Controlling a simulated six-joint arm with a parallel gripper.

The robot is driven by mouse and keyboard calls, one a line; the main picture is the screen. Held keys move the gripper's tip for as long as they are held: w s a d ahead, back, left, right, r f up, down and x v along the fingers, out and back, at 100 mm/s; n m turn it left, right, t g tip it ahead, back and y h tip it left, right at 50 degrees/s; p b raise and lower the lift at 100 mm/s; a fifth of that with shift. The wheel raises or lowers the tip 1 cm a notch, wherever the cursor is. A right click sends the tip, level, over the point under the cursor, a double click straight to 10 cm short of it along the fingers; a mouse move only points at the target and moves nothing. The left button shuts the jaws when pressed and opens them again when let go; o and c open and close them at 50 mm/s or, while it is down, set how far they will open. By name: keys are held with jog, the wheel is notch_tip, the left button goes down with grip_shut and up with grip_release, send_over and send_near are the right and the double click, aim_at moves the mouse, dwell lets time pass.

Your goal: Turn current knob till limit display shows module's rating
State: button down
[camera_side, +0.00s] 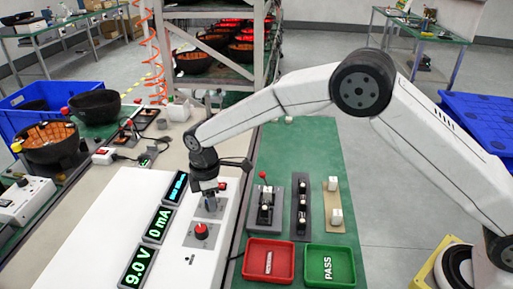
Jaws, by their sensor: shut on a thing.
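The white power supply (140,215) lies along the bench. Its displays read 9.0 V (138,268) and 0 mA (157,224) in green. A third display, the limit display (175,188), shows small blue text too small to read. My gripper (209,196) points down at the far end of the control strip and is shut on the current knob, which its fingers mostly hide. A round black module with an orange inside (50,143) stands at left; no rating is legible.
A red tray (247,275) and a green PASS tray (329,282) sit on the green mat (341,170), near several small fixtures (301,205). A blue bin (18,125) and a rack (272,45) of black modules stand behind. My arm spans above the mat.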

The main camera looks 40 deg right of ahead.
jog(key=shift+r, duration=0.1)
jog(key=shift+c, duration=1.3)
grip_release()
jog(key=shift+w+r, duration=0.2)
jog(key=shift+r, duration=3.7)
jog(key=shift+d, duration=0.1)
